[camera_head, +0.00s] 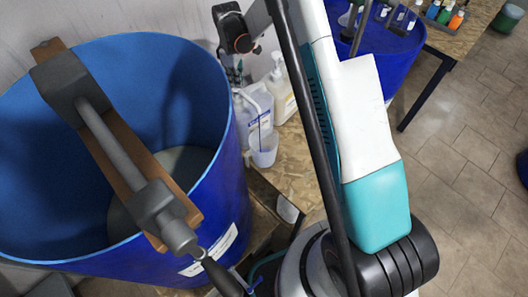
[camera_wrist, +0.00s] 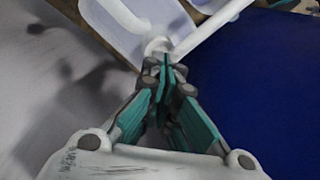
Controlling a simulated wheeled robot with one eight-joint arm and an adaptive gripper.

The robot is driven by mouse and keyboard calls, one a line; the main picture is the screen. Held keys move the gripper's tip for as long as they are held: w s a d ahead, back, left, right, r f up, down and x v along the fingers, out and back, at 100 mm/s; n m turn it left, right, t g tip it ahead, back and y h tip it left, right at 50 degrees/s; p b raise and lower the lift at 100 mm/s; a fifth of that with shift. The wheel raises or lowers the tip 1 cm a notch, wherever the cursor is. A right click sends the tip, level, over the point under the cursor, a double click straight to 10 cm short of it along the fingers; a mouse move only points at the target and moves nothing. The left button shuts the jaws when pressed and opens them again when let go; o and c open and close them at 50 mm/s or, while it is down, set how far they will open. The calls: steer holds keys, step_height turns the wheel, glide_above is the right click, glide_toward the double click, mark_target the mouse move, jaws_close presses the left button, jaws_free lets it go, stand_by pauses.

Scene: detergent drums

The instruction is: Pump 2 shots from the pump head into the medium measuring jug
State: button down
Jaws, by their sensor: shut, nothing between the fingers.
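My gripper (camera_wrist: 164,65) is shut and empty, its teal fingers pointing down at the white pump head (camera_wrist: 157,46) in the wrist view. The fingertips are at or just above the pump head; I cannot tell whether they touch. In the head view my gripper (camera_head: 237,78) is over the white pump container (camera_head: 251,112), beside the blue drum. A pale measuring jug (camera_head: 264,149) stands at the container's front, near the spout tube. Its size and any contents cannot be made out.
A large open blue drum (camera_head: 222,165) with a bar across its top fills the left. A cream pump bottle (camera_head: 280,98) stands close behind on the wooden table (camera_head: 291,160). Another blue drum (camera_head: 391,47) and several small bottles are at the back right.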

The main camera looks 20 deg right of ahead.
steer(key=shift+r, duration=0.1)
steer(key=shift+r+p, duration=1.4)
steer(key=shift+r, duration=1.55)
steer(key=shift+r, duration=0.15)
steer(key=shift+r+p, duration=1.2)
steer(key=shift+r, duration=1.65)
